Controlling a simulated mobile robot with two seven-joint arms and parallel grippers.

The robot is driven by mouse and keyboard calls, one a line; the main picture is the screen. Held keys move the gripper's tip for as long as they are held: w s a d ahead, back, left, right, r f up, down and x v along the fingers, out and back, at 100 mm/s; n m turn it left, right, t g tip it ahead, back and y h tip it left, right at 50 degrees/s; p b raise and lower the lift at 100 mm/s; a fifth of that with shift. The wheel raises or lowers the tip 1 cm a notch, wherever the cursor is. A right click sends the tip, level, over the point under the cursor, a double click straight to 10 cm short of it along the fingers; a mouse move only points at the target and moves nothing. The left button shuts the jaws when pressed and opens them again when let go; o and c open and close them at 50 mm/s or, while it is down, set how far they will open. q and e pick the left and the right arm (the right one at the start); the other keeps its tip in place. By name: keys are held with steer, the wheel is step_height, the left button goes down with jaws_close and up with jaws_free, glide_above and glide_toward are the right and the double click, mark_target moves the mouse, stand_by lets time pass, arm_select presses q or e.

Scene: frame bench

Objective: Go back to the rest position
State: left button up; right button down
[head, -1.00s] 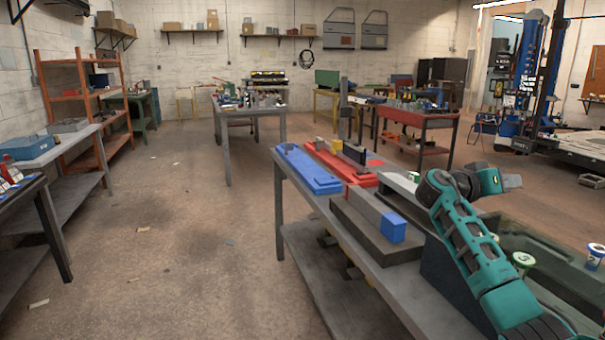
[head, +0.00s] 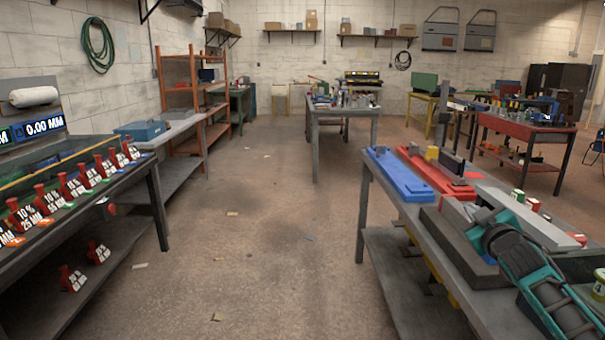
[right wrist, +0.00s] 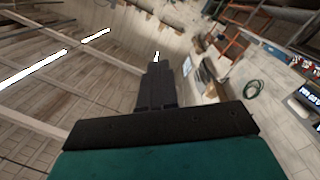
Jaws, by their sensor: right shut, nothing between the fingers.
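My right arm (head: 545,285) reaches up from the lower right corner of the head view, over the near part of the right bench. Its dark wrist joint is near the grey blocks there; the fingertips cannot be made out in that view. In the right wrist view my right gripper (right wrist: 157,85) has its dark fingers together, with nothing between them. It points up toward the wall and ceiling, clear of any object. My left gripper is not in view.
The right bench (head: 478,312) carries a blue plate (head: 398,176), a red plate (head: 432,174), a dark grey block (head: 450,240) and a long light grey bar (head: 530,222). A left bench (head: 150,141) holds several red tags (head: 72,184). The floor between (head: 270,240) is open.

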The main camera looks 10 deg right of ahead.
steer(key=s+a+f+g+y, duration=0.1)
steer(key=s+a+f, duration=0.2)
steer(key=a+f, duration=0.3)
steer(key=s+a+f+g+y, duration=0.1)
steer(key=s+a+f+y, duration=0.2)
steer(key=f, duration=0.5)
steer(key=s+a+f+g, duration=0.1)
steer(key=s+a+f, duration=0.4)
steer(key=s, duration=0.4)
steer(key=s+a+f+m+g+y, duration=0.1)
steer(key=s+a+f+g, duration=0.1)
steer(key=s+a+f, duration=0.3)
steer(key=s+a+f+m+g, duration=0.1)
steer(key=s+a+f, duration=0.5)
steer(key=s+a, duration=0.3)
steer(key=s, duration=0.4)
steer(key=shift+a+g+y, duration=0.3)
steer(key=shift+a+y, duration=0.1)
